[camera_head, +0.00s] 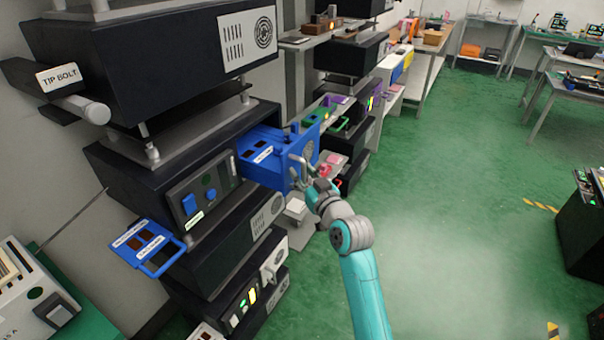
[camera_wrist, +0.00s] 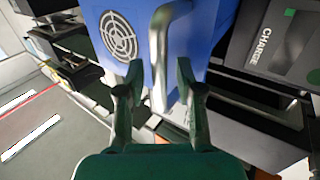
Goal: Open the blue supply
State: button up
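The blue supply (camera_head: 258,150) is a blue box with a round vent grille and a metal bar handle. In the head view it sticks out from the front of a black rack unit (camera_head: 130,172). The wrist view shows its blue face (camera_wrist: 200,35), the vent, and the curved silver handle (camera_wrist: 159,62) close up. My gripper (camera_head: 303,178) is at the handle. In the wrist view my gripper (camera_wrist: 160,80) has its two fingers apart, with the handle's lower part between them. Gaps show beside the handle, and I cannot tell whether either finger touches it.
A panel marked CHARGE (camera_wrist: 262,45) is close on the right in the wrist view. Other black units stand above, below and behind. The green floor (camera_head: 450,200) to the right is open.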

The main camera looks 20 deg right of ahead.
jog(key=s, duration=1.2)
jog(key=shift+d, duration=0.2)
jog(key=s+a+f+m+g+h, duration=0.1)
jog(key=s+a+f, duration=0.2)
jog(key=s+f, duration=0.55)
jog(key=s+a+f+m+g+h, duration=0.1)
jog(key=s+a+f, duration=0.1)
jog(key=s+f, duration=0.65)
jog(key=s+a+r, duration=0.1)
jog(key=s, duration=1.2)
jog(key=s+a+r+n+g+y, duration=0.1)
jog(key=s+a+r, duration=0.1)
jog(key=s, duration=1.1)
jog(key=shift+s+a+r, duration=0.2)
jog(key=shift+s+a, duration=0.1)
